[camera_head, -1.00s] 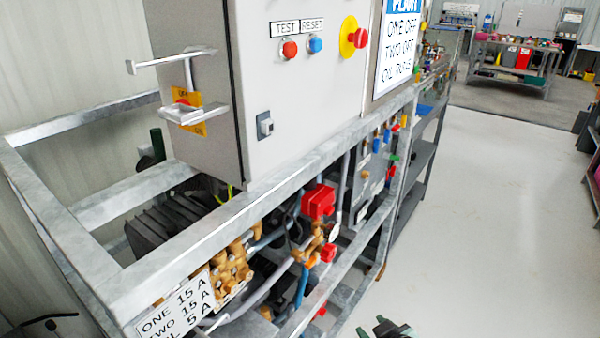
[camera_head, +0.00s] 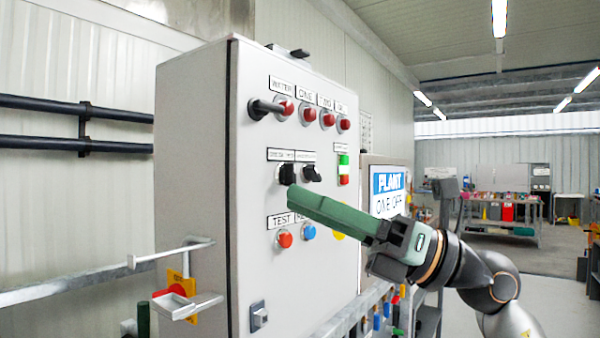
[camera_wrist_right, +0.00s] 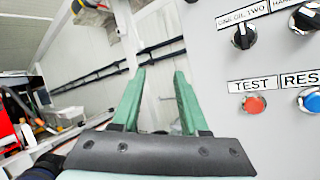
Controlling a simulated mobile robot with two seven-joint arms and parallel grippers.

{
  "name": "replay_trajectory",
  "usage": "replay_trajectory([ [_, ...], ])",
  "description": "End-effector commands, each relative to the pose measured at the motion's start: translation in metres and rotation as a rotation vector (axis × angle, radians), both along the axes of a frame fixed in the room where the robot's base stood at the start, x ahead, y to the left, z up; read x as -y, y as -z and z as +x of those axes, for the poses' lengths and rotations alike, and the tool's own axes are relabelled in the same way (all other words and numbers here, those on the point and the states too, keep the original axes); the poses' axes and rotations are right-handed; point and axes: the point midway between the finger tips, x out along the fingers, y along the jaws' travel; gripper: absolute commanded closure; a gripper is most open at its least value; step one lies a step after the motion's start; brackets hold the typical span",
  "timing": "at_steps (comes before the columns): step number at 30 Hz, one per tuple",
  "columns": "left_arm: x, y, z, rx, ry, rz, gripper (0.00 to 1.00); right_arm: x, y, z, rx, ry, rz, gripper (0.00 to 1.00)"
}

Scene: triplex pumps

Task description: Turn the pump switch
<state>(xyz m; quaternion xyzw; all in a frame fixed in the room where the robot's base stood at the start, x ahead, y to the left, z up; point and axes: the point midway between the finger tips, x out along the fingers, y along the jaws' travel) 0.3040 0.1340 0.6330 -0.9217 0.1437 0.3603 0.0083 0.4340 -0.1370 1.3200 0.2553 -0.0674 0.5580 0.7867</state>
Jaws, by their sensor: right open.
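The grey control panel (camera_head: 205,150) carries a black rotary pump switch (camera_head: 288,174), with a second black switch (camera_head: 312,173) to its right. My right gripper (camera_head: 295,203) reaches in from the right, its green fingers just below and in front of the pump switch in the head view. In the right wrist view the fingers (camera_wrist_right: 160,74) are spread apart with nothing between them. There the pump switch (camera_wrist_right: 243,36), labelled "ONE OIL TWO", stands to the right of both fingers, apart from them. My left gripper is not in view.
Red TEST button (camera_head: 285,239) and blue button (camera_head: 309,231) lie below the switches; red lamps (camera_head: 308,115) and a black lever (camera_head: 266,108) are above. A bracket (camera_head: 172,252) sticks out at the left. A second panel with a PLANT sign (camera_head: 390,190) stands behind my arm.

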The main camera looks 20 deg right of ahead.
Motion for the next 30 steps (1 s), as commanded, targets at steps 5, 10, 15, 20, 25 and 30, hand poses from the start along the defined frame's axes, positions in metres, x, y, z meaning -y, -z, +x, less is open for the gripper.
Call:
replay_trajectory([
  [5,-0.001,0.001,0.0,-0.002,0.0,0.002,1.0,0.036,-0.024,0.009,0.078,0.275,-0.337,0.56],
  [10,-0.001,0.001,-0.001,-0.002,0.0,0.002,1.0,0.079,-0.039,0.013,0.06,0.48,-0.493,0.56],
  [15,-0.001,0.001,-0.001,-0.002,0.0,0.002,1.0,0.097,-0.044,0.014,0.039,0.558,-0.539,0.56],
  [20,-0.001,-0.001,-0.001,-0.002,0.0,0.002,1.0,0.086,-0.044,0.027,0.037,0.556,-0.542,0.56],
  [25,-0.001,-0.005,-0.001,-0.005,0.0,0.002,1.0,0.065,-0.045,0.053,0.036,0.553,-0.541,0.56],
  [30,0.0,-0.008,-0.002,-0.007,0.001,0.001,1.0,0.043,-0.045,0.081,0.037,0.553,-0.54,0.56],
])
